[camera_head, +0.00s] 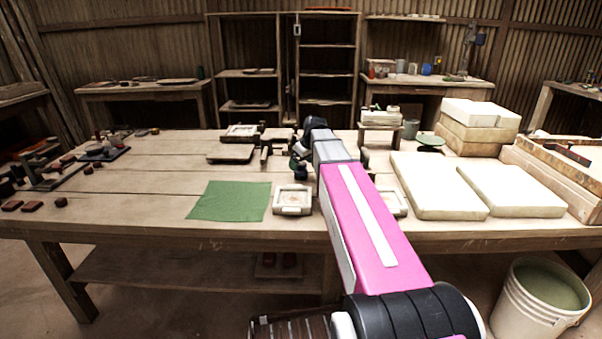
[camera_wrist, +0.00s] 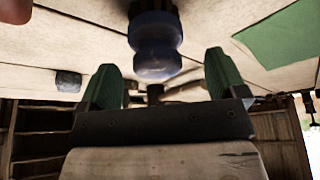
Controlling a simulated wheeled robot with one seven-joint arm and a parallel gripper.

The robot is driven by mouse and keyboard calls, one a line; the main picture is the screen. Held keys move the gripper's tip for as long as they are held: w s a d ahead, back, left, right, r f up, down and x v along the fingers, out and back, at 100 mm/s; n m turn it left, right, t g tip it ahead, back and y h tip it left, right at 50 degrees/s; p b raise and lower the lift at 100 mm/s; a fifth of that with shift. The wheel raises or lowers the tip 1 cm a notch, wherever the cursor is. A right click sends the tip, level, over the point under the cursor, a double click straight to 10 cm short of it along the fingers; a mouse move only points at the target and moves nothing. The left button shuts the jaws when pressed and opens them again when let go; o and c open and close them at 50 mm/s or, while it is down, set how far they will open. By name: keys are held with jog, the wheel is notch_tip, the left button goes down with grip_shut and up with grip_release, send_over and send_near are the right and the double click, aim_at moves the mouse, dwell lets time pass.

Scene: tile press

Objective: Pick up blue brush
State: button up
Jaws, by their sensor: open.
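My gripper (camera_wrist: 162,70) shows in the wrist view with its two green fingers spread apart. A dark blue, rounded, knobbed thing (camera_wrist: 155,42), seemingly the blue brush's handle, stands between the fingers in that view, with clear gaps to both. In the head view a small dark blue piece (camera_head: 301,173) shows just left of my pink arm, over the wooden table, by the end of my gripper (camera_head: 297,160). My arm hides part of that area.
A green cloth (camera_head: 230,200) lies left of a pale square tile mould (camera_head: 293,199) on the table (camera_head: 130,205). Pale slabs (camera_head: 440,185) lie to the right. A small wooden press-like stand (camera_head: 275,145) is behind the gripper. The table's left middle is clear.

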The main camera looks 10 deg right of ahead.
aim_at(301, 163)
jog(key=shift+x, duration=1.9)
jog(key=shift+d, duration=0.1)
jog(key=c, duration=1)
jog(key=shift+r, duration=0.5)
jog(key=r, duration=0.3)
jog(key=shift+a+r, duration=0.25)
jog(key=shift+s+a+r, duration=0.3)
jog(key=shift+a+r, duration=0.75)
jog(key=shift+a, duration=0.8)
jog(key=shift+s+a+r, duration=0.3)
jog(key=shift+a+r, duration=0.8)
jog(key=shift+a, duration=0.7)
jog(key=shift+s+a+r, duration=0.35)
jog(key=shift+a+r, duration=0.7)
jog(key=shift+a, duration=0.8)
